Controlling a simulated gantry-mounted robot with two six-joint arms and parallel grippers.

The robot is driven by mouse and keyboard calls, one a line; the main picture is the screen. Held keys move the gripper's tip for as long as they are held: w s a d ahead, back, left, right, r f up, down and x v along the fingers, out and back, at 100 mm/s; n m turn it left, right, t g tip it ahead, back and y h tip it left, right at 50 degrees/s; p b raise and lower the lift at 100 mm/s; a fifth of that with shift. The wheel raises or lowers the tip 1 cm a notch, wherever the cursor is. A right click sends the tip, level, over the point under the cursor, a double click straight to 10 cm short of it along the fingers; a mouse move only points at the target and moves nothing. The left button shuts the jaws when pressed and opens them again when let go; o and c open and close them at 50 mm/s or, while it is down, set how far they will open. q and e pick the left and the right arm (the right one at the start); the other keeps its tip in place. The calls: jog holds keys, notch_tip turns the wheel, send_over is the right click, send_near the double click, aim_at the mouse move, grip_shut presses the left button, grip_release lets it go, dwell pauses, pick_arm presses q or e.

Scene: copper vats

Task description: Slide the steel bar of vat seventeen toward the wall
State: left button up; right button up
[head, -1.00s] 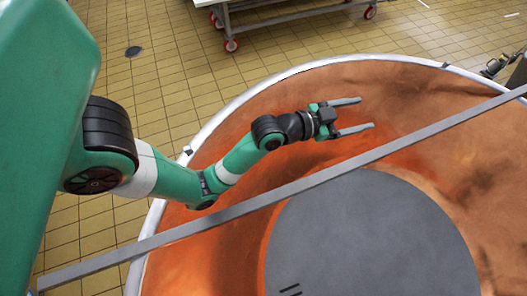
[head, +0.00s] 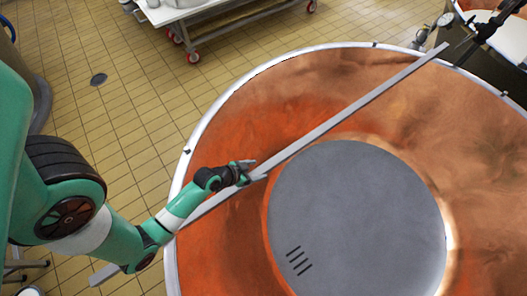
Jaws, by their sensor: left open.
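The steel bar (head: 350,112) is a long, thin grey bar lying slantwise across the copper vat (head: 215,232). Its near end sticks out past the rim at lower left, and its far end is near the rim at upper right. My left gripper (head: 260,169) is open at the bar, left of the middle of the vat. Its fingers overlap the bar in the picture. I cannot tell whether they touch it or straddle it. My left forearm hides part of the bar. No vat number is legible. My right gripper is not seen.
A grey round disc (head: 357,215) with dark slots lies in the vat below the bar. A wheeled steel table (head: 225,22) stands at the top. Dark fittings (head: 485,30) and a gauge (head: 446,19) are at upper right.

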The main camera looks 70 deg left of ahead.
aim_at(263, 169)
pick_arm(q)
jog(key=b+x, duration=0.1)
jog(key=x, duration=0.4)
grip_shut()
dwell(1.4)
